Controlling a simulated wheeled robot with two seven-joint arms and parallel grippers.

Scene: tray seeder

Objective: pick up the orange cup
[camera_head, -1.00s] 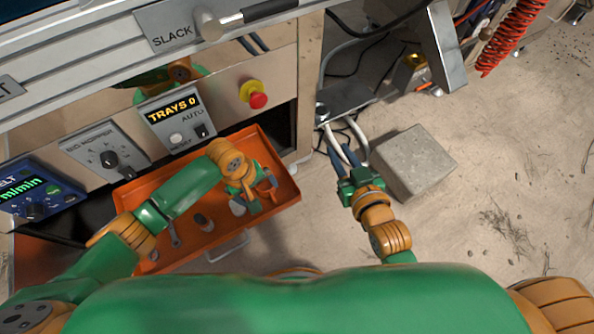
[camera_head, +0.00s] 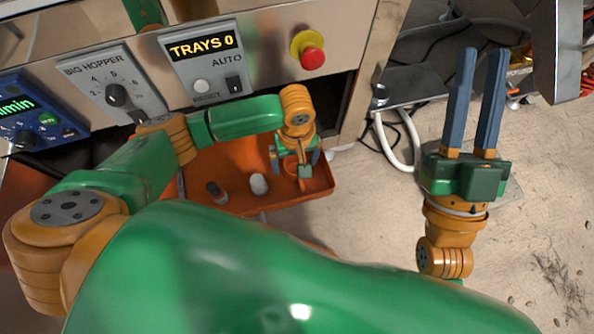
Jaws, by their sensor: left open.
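My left gripper (camera_head: 295,164) points down over the right end of the orange pull-out tray (camera_head: 240,205). Its blue fingers are spread apart. An orange curved piece, which looks like part of the orange cup (camera_head: 290,169), shows between and below the fingers against the same-coloured tray. The gripper hides most of it, and I cannot tell whether the fingers touch it. My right gripper (camera_head: 483,60) is held up at the right, clear of the tray. Its two long blue fingers are apart with nothing between them.
A small dark-and-grey cylinder (camera_head: 216,192) and a whitish rounded object (camera_head: 259,184) are in the tray, left of my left gripper. The machine panel with a red stop button (camera_head: 312,58) stands just behind.

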